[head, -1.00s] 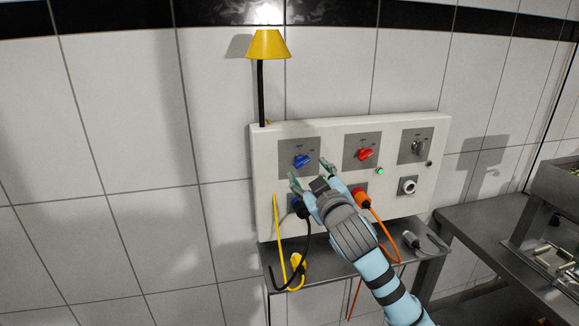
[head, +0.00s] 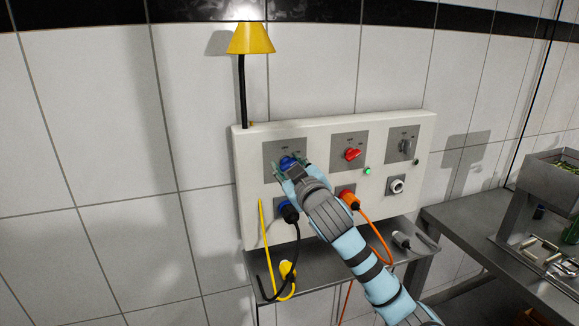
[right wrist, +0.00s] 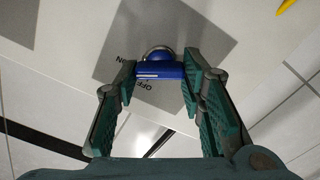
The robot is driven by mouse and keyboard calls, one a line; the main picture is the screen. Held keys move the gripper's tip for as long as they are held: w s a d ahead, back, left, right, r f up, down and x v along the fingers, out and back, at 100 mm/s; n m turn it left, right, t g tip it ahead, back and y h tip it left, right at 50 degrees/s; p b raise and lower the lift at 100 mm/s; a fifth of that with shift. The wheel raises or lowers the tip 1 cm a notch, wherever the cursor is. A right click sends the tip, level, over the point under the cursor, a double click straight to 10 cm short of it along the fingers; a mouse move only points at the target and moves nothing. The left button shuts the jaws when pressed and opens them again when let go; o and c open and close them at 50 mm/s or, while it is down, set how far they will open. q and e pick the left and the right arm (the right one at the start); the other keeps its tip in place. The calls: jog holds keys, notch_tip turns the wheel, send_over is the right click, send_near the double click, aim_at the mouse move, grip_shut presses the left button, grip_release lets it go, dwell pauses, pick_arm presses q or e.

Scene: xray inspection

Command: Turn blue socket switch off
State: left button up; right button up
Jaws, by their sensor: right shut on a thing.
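The blue socket switch (head: 287,161) is a rotary knob on a grey plate at the upper left of the white panel (head: 330,135). My right gripper (head: 291,165) is at the knob and partly covers it. In the right wrist view the blue knob (right wrist: 160,72) sits between the two green fingers of my right gripper (right wrist: 160,84), which are shut on it. The letters "ON" and "OFF" show on the plate (right wrist: 185,35) beside it. My left gripper is not in view.
A red switch (head: 352,154) and a grey switch (head: 406,147) are to the right on the panel. A green light (head: 367,171) glows. A yellow lamp (head: 250,38) stands at upper left.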

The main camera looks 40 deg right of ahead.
jog(key=shift+r+n+p, duration=0.1)
jog(key=shift+n+p, duration=0.4)
jog(key=shift+p, duration=0.4)
jog(key=n+p, duration=0.7)
jog(key=p, duration=0.2)
jog(key=shift+n, duration=0.3)
jog(key=shift+f+n+p, duration=0.25)
jog(key=shift+n+p, duration=1.45)
jog(key=shift+p, duration=0.05)
jog(key=o, duration=1.1)
jog(key=shift+o, duration=0.2)
jog(key=shift+f, duration=0.1)
